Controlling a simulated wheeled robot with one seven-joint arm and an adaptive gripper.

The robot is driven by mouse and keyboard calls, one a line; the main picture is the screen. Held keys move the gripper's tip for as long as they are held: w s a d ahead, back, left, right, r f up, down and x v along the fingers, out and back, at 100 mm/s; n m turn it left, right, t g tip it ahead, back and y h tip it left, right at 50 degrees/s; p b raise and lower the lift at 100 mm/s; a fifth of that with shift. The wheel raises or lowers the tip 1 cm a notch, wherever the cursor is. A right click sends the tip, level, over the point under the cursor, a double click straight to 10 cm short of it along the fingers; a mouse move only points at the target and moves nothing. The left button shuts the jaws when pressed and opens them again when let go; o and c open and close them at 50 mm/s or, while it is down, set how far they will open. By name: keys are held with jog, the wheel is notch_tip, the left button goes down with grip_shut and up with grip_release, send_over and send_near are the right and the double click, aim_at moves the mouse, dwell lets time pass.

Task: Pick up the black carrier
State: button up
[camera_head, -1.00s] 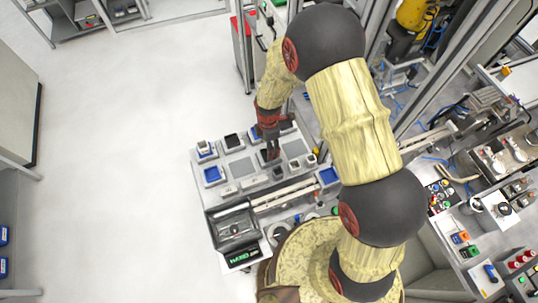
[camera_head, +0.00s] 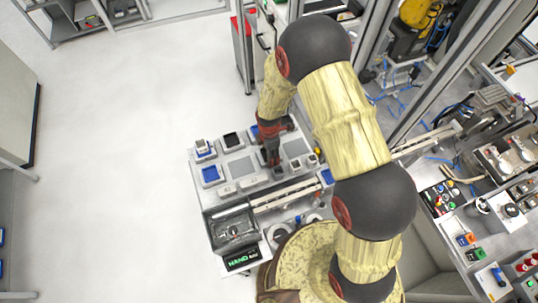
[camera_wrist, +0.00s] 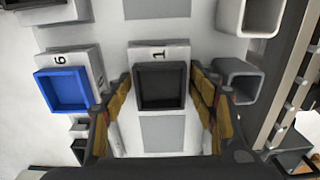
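A square black carrier (camera_wrist: 160,87) sits on a light grey holder (camera_wrist: 159,53) marked 1, in the middle of the wrist view. My gripper (camera_wrist: 162,107) is open, with one yellow-padded finger on each side of the carrier. A gap shows between the carrier and each finger, so neither is visibly pressed on it. In the head view my gripper (camera_head: 271,157) hangs over the workstation top, and it and the arm hide the carrier beneath.
A blue carrier (camera_wrist: 62,90) on a holder marked 6 is left of my gripper. Grey square tubes (camera_wrist: 238,80) stand close on the right. In the head view, another dark tray (camera_head: 231,140) and a blue tray (camera_head: 212,174) share the workstation top. The floor (camera_head: 110,150) to the left is clear.

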jog(key=c, duration=1)
